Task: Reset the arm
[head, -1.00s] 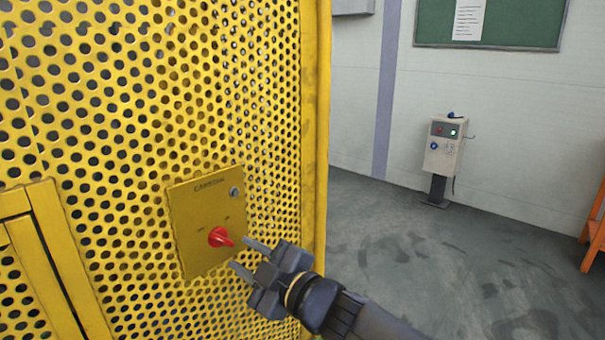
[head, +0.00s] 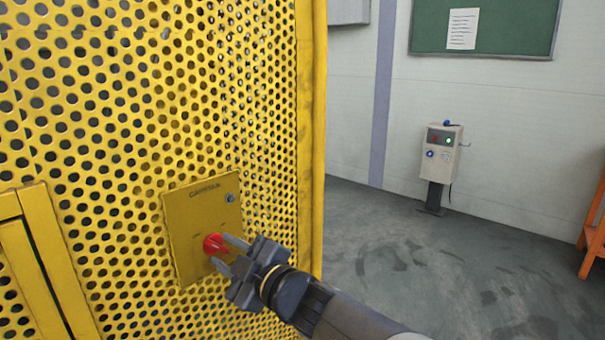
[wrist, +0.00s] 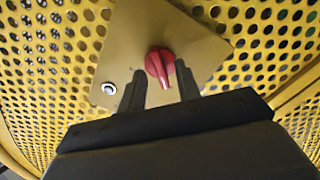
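My gripper (head: 229,257) is at the yellow switch plate (head: 183,212) on the perforated guard, with its two fingers apart. The red rotary knob (head: 213,243) sits at the fingertips. In the wrist view the knob (wrist: 158,65) lies between the tips of my gripper (wrist: 160,84), with one finger on either side. Some space shows beside the knob, and I cannot tell whether a finger touches it. A small round lock (wrist: 109,88) is on the same plate. The arm reaches in from the lower right.
The yellow perforated guard (head: 120,130) fills the left side, ending at a corner post (head: 311,140). A grey control box (head: 441,155) on a pedestal stands by the back wall. An orange stand (head: 592,238) is at the right edge. The grey floor (head: 440,265) between is open.

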